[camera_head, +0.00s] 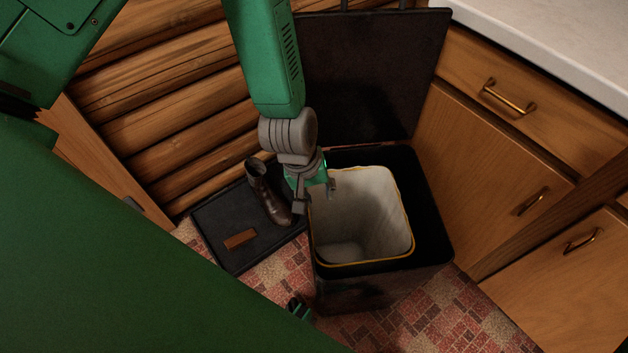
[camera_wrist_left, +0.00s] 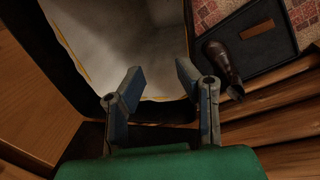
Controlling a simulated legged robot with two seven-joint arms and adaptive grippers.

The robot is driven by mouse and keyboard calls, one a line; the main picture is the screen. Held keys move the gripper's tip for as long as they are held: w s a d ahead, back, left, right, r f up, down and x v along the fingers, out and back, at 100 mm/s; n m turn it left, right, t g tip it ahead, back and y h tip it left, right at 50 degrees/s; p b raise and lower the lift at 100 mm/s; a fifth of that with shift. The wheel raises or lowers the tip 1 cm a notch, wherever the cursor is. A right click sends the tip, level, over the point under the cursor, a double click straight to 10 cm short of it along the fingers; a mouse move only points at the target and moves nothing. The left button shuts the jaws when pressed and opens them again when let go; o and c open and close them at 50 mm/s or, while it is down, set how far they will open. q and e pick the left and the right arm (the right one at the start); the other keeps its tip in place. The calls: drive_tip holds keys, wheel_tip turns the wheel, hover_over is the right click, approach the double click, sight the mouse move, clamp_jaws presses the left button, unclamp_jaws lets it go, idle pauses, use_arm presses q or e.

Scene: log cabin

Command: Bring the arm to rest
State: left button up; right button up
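My left arm (camera_head: 265,55) reaches down from the top of the head view. Its gripper (camera_head: 316,197) is at the left rim of an open bin. In the left wrist view the two fingers of this gripper (camera_wrist_left: 160,74) are spread apart with nothing between them, so it is open and empty. The bin's pale inside shows past the fingertips in that view. I cannot tell whether the gripper touches the bin. My right gripper cannot be made out.
The black bin (camera_head: 433,240) has its lid (camera_head: 375,75) raised and a pale, empty-looking liner (camera_head: 365,205). A brown boot (camera_head: 267,192) stands on a black tray (camera_head: 222,213). Wooden cabinets (camera_head: 490,165) stand right; a log wall (camera_head: 165,115) is behind. Tiled floor (camera_head: 410,310) lies in front.

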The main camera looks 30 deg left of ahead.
use_arm(q)
drive_tip(key=v, duration=0.5)
drive_tip(key=shift+d+r, duration=0.15)
drive_tip(key=shift+r, duration=0.15)
drive_tip(key=shift+f, duration=0.1)
drive_tip(key=s+a+f+m, duration=0.2)
drive_tip(key=s+f, duration=0.1)
drive_tip(key=s, duration=0.2)
drive_tip(key=s+a+f+m+y, duration=0.1)
drive_tip(key=s+a+f+m, duration=0.2)
drive_tip(key=s, duration=0.3)
drive_tip(key=s+a+f+m+g+y, duration=0.1)
drive_tip(key=s+a+f+m, duration=0.2)
drive_tip(key=s, duration=0.2)
drive_tip(key=shift+s+f+p, duration=0.3)
drive_tip(key=shift+s, duration=0.05)
